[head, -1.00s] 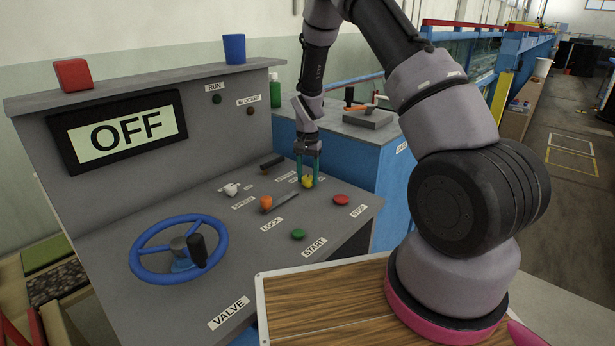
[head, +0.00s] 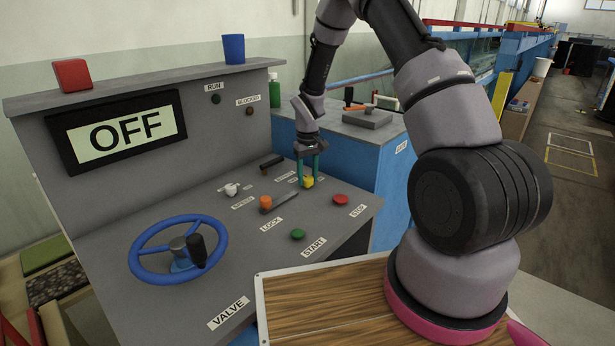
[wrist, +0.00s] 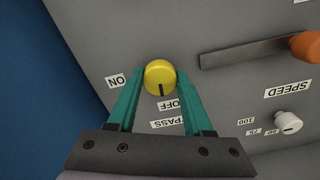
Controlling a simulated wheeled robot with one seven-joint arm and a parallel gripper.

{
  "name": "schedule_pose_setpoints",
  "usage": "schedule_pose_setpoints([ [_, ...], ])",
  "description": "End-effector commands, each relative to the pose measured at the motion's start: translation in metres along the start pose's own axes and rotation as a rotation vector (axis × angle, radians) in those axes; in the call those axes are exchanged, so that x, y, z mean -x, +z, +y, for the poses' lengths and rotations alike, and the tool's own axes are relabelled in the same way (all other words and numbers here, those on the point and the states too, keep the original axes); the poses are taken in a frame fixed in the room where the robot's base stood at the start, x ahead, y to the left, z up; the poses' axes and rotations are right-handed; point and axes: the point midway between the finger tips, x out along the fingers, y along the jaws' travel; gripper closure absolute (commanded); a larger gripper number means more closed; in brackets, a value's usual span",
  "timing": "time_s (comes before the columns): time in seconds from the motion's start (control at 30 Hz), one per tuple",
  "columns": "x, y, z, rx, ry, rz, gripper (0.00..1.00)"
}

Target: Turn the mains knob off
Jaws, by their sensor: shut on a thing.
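The yellow mains knob (wrist: 160,76) sits on the sloping grey panel, between the two teal fingers of my gripper (wrist: 161,84) in the wrist view. My gripper is shut on it. The knob's black mark points down in the picture, toward the OFF label (wrist: 168,104). The ON label (wrist: 116,81) is to the left, partly beside a finger. In the head view the knob (head: 308,182) shows small at the panel's right part, below my gripper (head: 308,180). The large display (head: 125,132) reads OFF.
An orange-ended lever (head: 279,202), a white speed knob (head: 231,189), a red stop button (head: 341,199) and a green start button (head: 298,234) are near. A blue valve wheel (head: 140,263) stands at the panel's left. A blue cabinet (head: 390,190) stands behind.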

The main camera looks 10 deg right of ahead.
Motion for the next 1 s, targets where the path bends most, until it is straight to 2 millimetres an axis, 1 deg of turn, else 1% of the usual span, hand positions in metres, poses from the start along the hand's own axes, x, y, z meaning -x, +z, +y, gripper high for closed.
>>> schedule_pose_setpoints([
  [0.3, 0.0003, -0.0006, 0.0001, 0.093, 0.0, 0.001, 1.0],
  [0.77, 0.0003, -0.0006, 0.0002, 0.106, 0.001, 0.001, 1.0],
  [0.8, 0.0003, -0.0006, 0.0002, 0.106, 0.001, 0.001, 0.42],
  [0.87, 0.0003, -0.0005, 0.0002, 0.106, 0.001, 0.001, 0.19],
  [1.0, 0.0002, -0.0004, 0.0002, 0.105, 0.0, 0.001, 0.19],
])
